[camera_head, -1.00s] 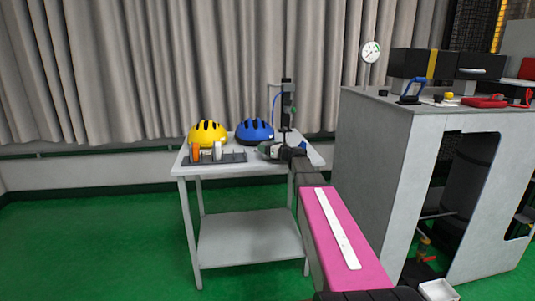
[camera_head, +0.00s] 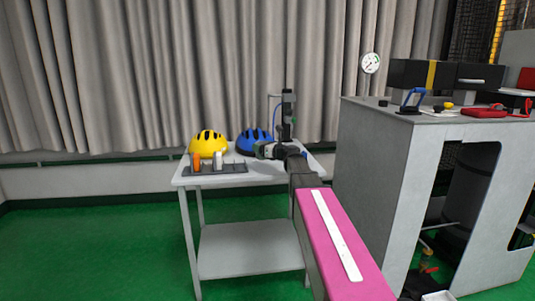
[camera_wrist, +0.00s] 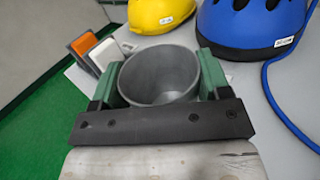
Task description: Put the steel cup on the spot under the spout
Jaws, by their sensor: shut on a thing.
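The steel cup (camera_wrist: 160,78), grey and open at the top, stands between the two green fingers of my gripper (camera_wrist: 158,72) in the wrist view. The fingers press on its left and right sides, and I look down into it; it looks empty. In the head view my gripper (camera_head: 264,150) is at table height in front of the blue helmet, and the cup cannot be made out clearly there. A dark upright fixture (camera_head: 288,112) with a blue hose stands at the table's back right and seems to carry the spout. The spot under it is hidden behind my arm.
The white table (camera_head: 200,178) holds a yellow helmet (camera_head: 208,144), a blue helmet (camera_head: 250,138) and a dark rack (camera_head: 218,169) with orange and white pieces. The blue hose (camera_wrist: 282,108) runs right of the cup. A grey cabinet (camera_head: 375,170) stands close on the right.

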